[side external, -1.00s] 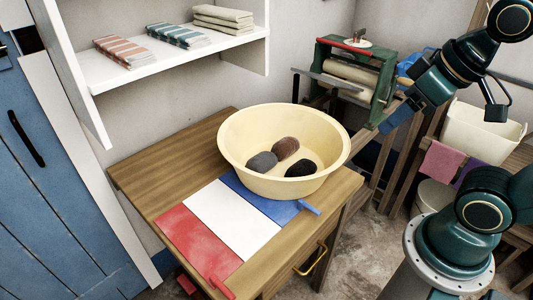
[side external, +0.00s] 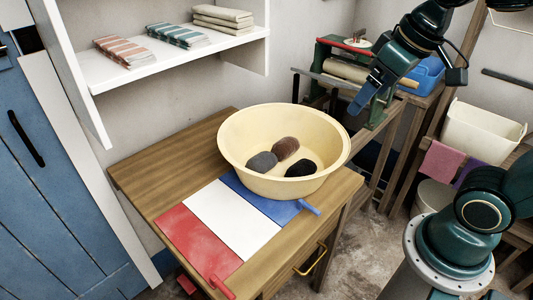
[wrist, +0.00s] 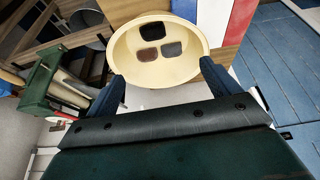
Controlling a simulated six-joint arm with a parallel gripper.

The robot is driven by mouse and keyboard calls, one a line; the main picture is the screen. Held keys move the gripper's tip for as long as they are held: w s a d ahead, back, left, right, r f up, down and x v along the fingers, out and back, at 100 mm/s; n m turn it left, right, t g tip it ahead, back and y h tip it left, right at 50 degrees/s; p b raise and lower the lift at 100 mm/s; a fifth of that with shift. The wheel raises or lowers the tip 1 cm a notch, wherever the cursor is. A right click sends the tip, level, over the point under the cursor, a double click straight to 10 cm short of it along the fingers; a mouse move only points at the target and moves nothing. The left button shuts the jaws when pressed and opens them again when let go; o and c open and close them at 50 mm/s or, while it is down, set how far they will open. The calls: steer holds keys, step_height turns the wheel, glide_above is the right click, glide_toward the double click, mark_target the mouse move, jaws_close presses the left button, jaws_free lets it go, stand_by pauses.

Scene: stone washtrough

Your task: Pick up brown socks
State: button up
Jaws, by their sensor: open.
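The brown socks (side external: 285,148), a rolled bundle, lie in a cream basin (side external: 234,164) on the wooden table. A grey bundle (side external: 262,161) lies to their left and a black bundle (side external: 299,168) to their lower right. In the wrist view the brown socks (wrist: 148,54) lie in the basin (wrist: 196,70), below the black bundle (wrist: 152,27) and left of the grey bundle (wrist: 171,49). My gripper (side external: 360,106) is up and to the right of the basin, apart from it. Its fingers (wrist: 110,92) are spread and empty in the wrist view.
Red, white (side external: 232,220) and blue panels lie on the table (side external: 150,176) in front of the basin. A white shelf (side external: 170,62) with folded cloths is at the upper left. A green wringer (side external: 322,62) stands behind, with a blue tub (side external: 427,78) beside it.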

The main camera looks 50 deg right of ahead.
steer(key=w+d+g, duration=0.1)
steer(key=w+d, duration=0.1)
steer(key=w, duration=0.7)
steer(key=g, duration=0.4)
glide_above(286, 140)
step_height(286, 140, down, 18)
steer(key=shift+w+d, duration=0.3)
steer(key=shift+w, duration=0.05)
steer(key=shift+f, duration=0.1)
steer(key=shift+a+f, duration=0.2)
steer(key=shift+f, duration=4.05)
steer(key=shift+s+a+f, duration=0.1)
steer(key=shift+s+f, duration=0.05)
steer(key=shift+f, duration=1.15)
steer(key=shift+s+a+f, duration=0.1)
steer(key=shift+f, duration=1.15)
